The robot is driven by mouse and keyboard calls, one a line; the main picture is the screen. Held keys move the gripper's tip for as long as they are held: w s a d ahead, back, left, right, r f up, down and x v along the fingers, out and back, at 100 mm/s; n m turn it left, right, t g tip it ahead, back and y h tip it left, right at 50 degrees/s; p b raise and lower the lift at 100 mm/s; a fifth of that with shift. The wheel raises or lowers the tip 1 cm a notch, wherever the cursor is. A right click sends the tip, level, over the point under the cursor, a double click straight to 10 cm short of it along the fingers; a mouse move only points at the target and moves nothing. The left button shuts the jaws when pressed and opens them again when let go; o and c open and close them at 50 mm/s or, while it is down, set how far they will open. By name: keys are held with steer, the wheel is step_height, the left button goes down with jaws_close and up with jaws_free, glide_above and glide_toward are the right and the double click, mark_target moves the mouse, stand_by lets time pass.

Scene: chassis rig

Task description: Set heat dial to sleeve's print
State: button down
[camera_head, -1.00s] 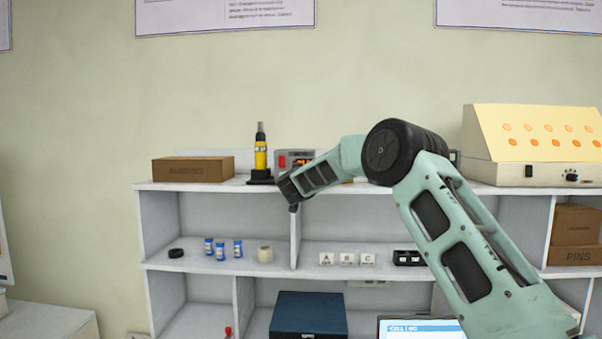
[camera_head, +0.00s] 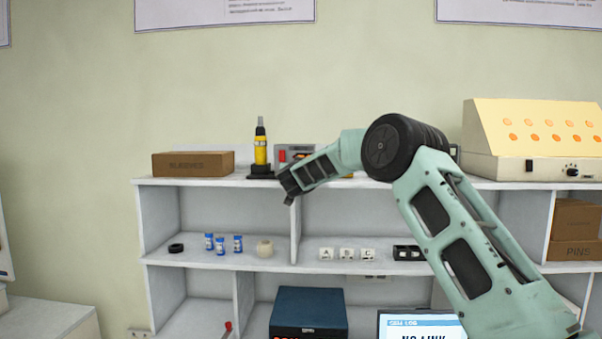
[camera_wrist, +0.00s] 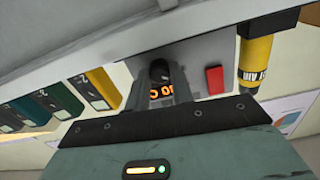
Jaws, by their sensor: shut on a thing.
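The heat unit (camera_head: 282,157) is a grey box with a red switch and an orange display on the top shelf, partly hidden behind my arm. In the wrist view its grey front (camera_wrist: 205,52) carries the red switch (camera_wrist: 214,80) and the orange display (camera_wrist: 161,90), which my fingers partly cover. My gripper (camera_head: 289,192) is at the front of this unit. In the wrist view my gripper (camera_wrist: 159,76) is shut on a dark knob, apparently the heat dial (camera_wrist: 160,68). The dial's marks and full reading cannot be read. A brown box marked SLEEVES (camera_head: 193,164) stands left; no sleeve's print is legible.
A yellow hot-air tool (camera_head: 260,147) stands upright in its holder beside the unit; it also shows in the wrist view (camera_wrist: 256,62). Several coloured items (camera_wrist: 100,88) are at left there. Blue vials (camera_head: 221,244) and white blocks (camera_head: 347,254) sit on the middle shelf.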

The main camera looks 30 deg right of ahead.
steer(key=m+b, duration=0.3)
steer(key=m, duration=0.3)
steer(key=shift+f, duration=0.15)
steer(key=m+b, duration=0.4)
steer(key=m, duration=0.2)
steer(key=shift+d+m, duration=0.1)
steer(key=shift+m, duration=0.2)
steer(key=m+b, duration=0.3)
steer(key=m, duration=0.3)
steer(key=shift+f+b, duration=0.15)
steer(key=shift+b, duration=0.2)
steer(key=m+b, duration=0.3)
steer(key=m, duration=0.3)
steer(key=c, duration=1.2)
jaws_free()
steer(key=shift+y, duration=0.4)
